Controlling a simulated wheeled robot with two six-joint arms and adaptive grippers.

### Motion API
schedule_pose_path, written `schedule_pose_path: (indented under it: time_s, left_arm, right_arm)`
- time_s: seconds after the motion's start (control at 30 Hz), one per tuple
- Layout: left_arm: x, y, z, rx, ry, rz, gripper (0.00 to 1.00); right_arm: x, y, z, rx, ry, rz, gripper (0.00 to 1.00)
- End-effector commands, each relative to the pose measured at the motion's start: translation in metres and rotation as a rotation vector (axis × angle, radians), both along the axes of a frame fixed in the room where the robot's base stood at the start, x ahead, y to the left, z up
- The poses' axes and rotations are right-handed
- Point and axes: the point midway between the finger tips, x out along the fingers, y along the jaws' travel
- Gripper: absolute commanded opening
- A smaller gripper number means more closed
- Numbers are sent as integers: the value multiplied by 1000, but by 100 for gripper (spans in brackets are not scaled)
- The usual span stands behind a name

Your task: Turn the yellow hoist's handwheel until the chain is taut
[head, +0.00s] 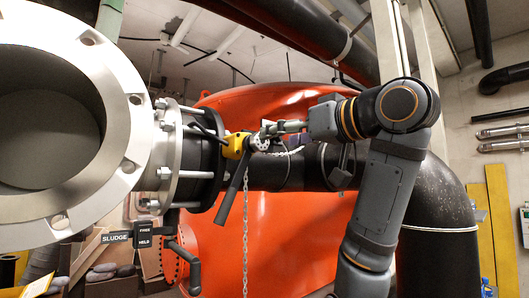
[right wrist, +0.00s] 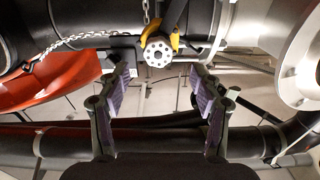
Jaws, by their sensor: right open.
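The yellow hoist (head: 235,144) sits at the black pipe's flange in the middle of the head view, with a dark lever pointing down from it. Its pale round handwheel (right wrist: 158,53) shows face-on in the right wrist view, with a ring of holes, against the yellow hoist body (right wrist: 177,43). A light chain (right wrist: 85,40) runs along the pipe beside the hoist. A chain length (head: 246,240) hangs straight down in the head view. My right gripper (right wrist: 160,88) is open and empty, its fingers apart on either side of the handwheel's line, short of it. My left gripper is out of view.
A large pale flanged pipe (head: 128,95) fills the left of the head view. The black pipe (head: 440,200) bends down at the right, near my right arm. A red tank (head: 300,235) stands behind. A SLUDGE sign (head: 117,237) is at lower left.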

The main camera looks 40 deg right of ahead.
Motion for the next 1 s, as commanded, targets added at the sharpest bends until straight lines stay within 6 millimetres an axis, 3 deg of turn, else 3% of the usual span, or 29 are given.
schedule_pose_path:
  time_s: [0.03, 0.3, 0.7, 1.0]
  left_arm:
    - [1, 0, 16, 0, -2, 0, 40]
    - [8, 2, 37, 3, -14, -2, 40]
    - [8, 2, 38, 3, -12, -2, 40]
    - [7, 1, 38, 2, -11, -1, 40]
  right_arm:
    - [13, 0, 9, 0, 5, -2, 65]
    - [55, 4, 7, 0, 2, -2, 65]
    - [64, 4, 4, 0, -1, -2, 63]
    - [63, 4, 4, 1, -1, -2, 23]
